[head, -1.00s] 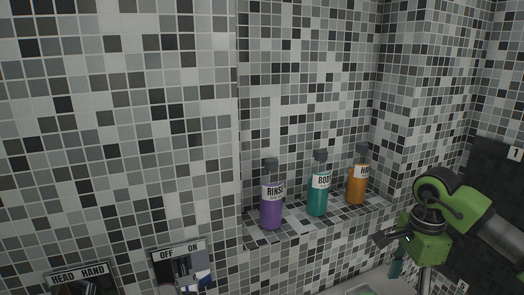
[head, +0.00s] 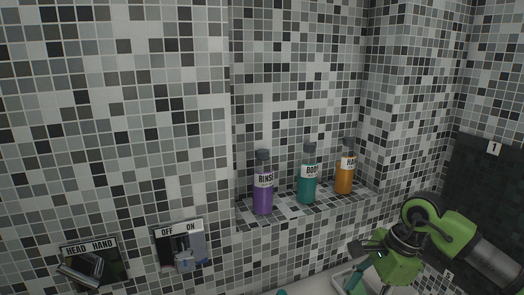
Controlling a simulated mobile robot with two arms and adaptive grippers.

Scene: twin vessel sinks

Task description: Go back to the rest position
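My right arm comes in at the lower right, with its green and dark gripper (head: 368,254) in front of the tiled wall, below the shelf with the bottles. One dark finger points left. The other finger is not clearly seen, so I cannot tell whether it is open or shut. No object shows clearly in its grasp. My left gripper is not in view.
A purple RINSE bottle (head: 263,190), a teal bottle (head: 308,183) and an orange bottle (head: 344,175) stand upright on the tiled ledge (head: 291,207). An OFF/ON control (head: 181,246) and a HEAD/HAND control (head: 92,264) are on the wall. A dark panel (head: 492,190) is right.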

